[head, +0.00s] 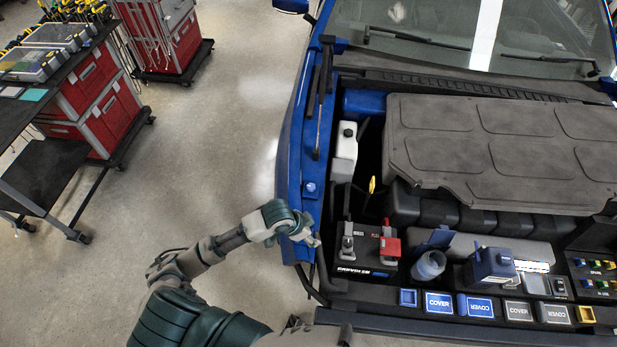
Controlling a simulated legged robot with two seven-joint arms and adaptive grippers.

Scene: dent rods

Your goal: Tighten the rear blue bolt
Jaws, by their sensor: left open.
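A blue bolt (310,187) with a pale highlight stands on the blue left fender (293,150) of the car. My left gripper (312,238) is over the front part of the same fender, in front of the bolt and apart from it. Its fingers look open, with nothing seen between them. The gripper hides the piece of fender beneath it, so I cannot tell whether another bolt is there. My right gripper is not in view.
A battery (362,252) with a red terminal cover sits right of my left gripper. A white reservoir (345,145) and a dark engine cover (490,140) lie farther back. A black bar (321,95) rises along the rear fender. Red tool carts (95,95) stand left; the floor between is clear.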

